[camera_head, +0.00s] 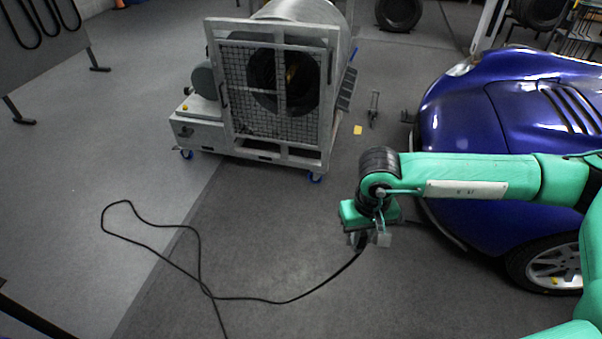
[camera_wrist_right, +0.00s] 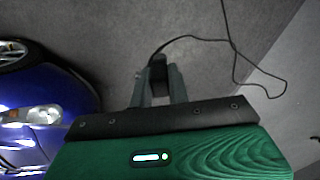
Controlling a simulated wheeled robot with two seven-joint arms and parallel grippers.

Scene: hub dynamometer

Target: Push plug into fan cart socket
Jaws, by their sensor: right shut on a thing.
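My right gripper (camera_head: 370,239) is shut on the black plug (camera_wrist_right: 158,72) and holds it above the floor, left of the blue car. The plug sits between the two grey fingers in the right wrist view; in the head view it is mostly hidden by the gripper. A black cable (camera_head: 250,298) runs from it down and left across the floor in a loose loop. The fan cart (camera_head: 327,100), a grey frame with mesh around a large fan, stands at the back, apart from the gripper. I cannot make out its socket clearly. My left gripper is not in view.
The blue car (camera_head: 470,115) is close on the right, beneath my right arm. A small stand (camera_head: 374,110) and a yellow tag (camera_head: 357,130) are on the floor right of the cart. A dark panel (camera_head: 40,45) stands at the left. The floor before the cart is clear except for cable.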

